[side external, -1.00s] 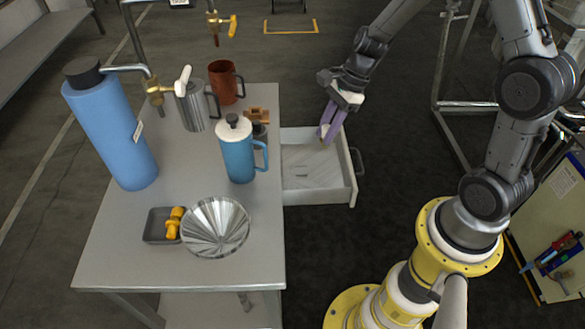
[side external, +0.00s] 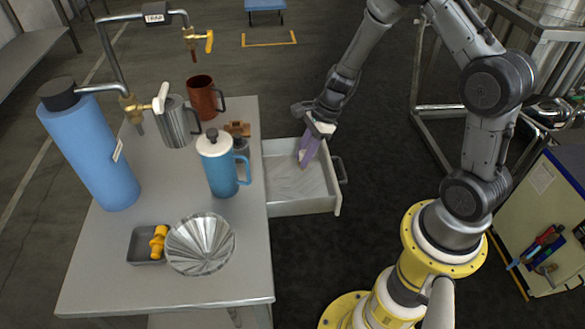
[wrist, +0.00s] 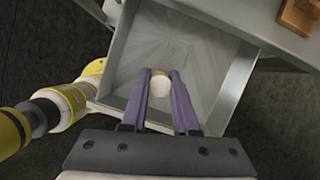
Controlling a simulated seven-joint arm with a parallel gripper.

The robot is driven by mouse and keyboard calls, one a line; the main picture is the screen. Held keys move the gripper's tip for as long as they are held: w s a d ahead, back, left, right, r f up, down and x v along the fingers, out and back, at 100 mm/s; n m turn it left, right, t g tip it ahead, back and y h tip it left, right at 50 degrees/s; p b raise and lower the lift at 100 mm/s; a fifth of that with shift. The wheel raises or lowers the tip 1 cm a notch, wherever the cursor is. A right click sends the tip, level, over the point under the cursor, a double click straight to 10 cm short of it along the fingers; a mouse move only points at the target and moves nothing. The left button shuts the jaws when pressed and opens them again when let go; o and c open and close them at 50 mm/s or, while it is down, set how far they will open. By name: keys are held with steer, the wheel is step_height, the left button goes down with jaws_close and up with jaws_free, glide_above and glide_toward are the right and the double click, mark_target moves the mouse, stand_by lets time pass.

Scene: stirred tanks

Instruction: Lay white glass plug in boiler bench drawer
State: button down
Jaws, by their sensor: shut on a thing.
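My gripper (side external: 308,152) has purple fingers and points down into the open drawer (side external: 318,206) on the right side of the bench. In the wrist view, the fingers (wrist: 160,84) are shut on the white glass plug (wrist: 160,87), a small pale round piece with a tan top. The plug is over the drawer's inside; whether it touches the drawer floor I cannot tell. In the side view the fingers hide the plug. The drawer (wrist: 232,90) shows no other object inside.
On the bench (side external: 110,270) stand a blue bottle (side external: 90,150), a blue lidded jug (side external: 218,165), a steel mug (side external: 176,122), a copper mug (side external: 202,97), a fluted bowl (side external: 200,243) and a grey tray (side external: 146,246) with a yellow piece (side external: 158,241). A brown block (wrist: 300,15) lies near the drawer.

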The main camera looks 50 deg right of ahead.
glide_above(293, 181)
step_height(293, 181, down, 5)
steer(key=shift+f, duration=1.45)
steer(key=shift+f, duration=0.15)
steer(key=c, duration=0.7)
jaws_free()
